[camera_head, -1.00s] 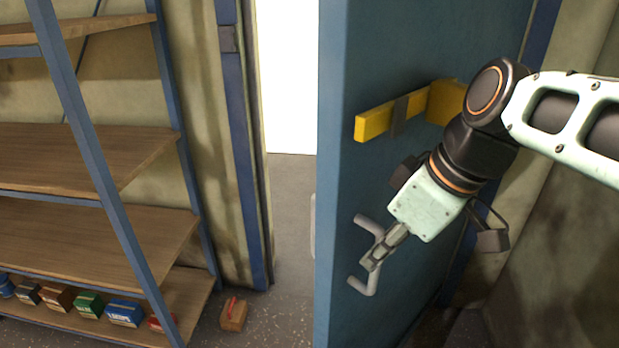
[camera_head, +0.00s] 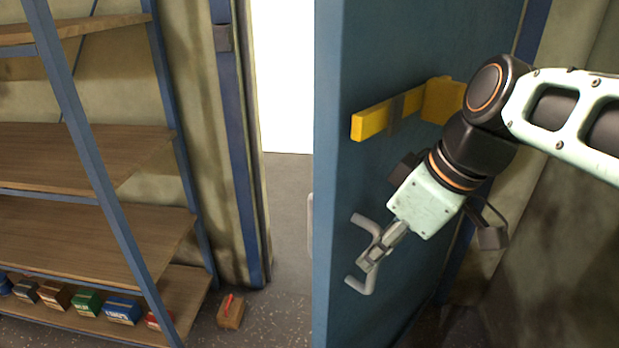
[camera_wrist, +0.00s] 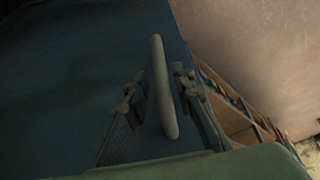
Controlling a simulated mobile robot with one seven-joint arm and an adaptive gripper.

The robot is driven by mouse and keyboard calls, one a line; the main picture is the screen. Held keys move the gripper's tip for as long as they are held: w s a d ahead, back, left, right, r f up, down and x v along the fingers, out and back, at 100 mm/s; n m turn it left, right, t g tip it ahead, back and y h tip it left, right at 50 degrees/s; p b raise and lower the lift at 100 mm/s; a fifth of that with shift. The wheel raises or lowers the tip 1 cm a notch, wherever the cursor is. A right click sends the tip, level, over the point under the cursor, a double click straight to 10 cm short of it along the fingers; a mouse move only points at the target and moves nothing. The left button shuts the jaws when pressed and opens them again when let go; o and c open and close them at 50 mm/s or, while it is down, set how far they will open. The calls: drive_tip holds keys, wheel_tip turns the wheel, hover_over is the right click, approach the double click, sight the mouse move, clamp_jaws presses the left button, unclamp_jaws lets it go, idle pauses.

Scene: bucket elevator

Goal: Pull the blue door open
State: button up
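The blue door (camera_head: 410,60) stands ajar, with a bright gap between its left edge and the door frame. Its grey C-shaped handle (camera_head: 368,223) sticks out from the door face below a yellow bar. My gripper (camera_head: 371,258) is at the middle of the handle and hides part of it. In the wrist view the handle (camera_wrist: 162,90) lies between the two fingers of my gripper (camera_wrist: 157,97). The fingers are apart, with a visible gap on the left side of the handle and a small one on the right.
A yellow bar (camera_head: 372,122) crosses the door above my gripper. A shelf unit (camera_head: 90,235) with several small boxes stands at left. A wooden block with a red handle (camera_head: 231,311) lies on the floor near the door frame (camera_head: 243,150). A wall is close at right.

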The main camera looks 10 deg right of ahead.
drive_tip(key=shift+o, duration=0.3)
drive_tip(key=shift+s, duration=0.1)
drive_tip(key=v, duration=1.2)
drive_tip(key=shift+c, duration=0.3)
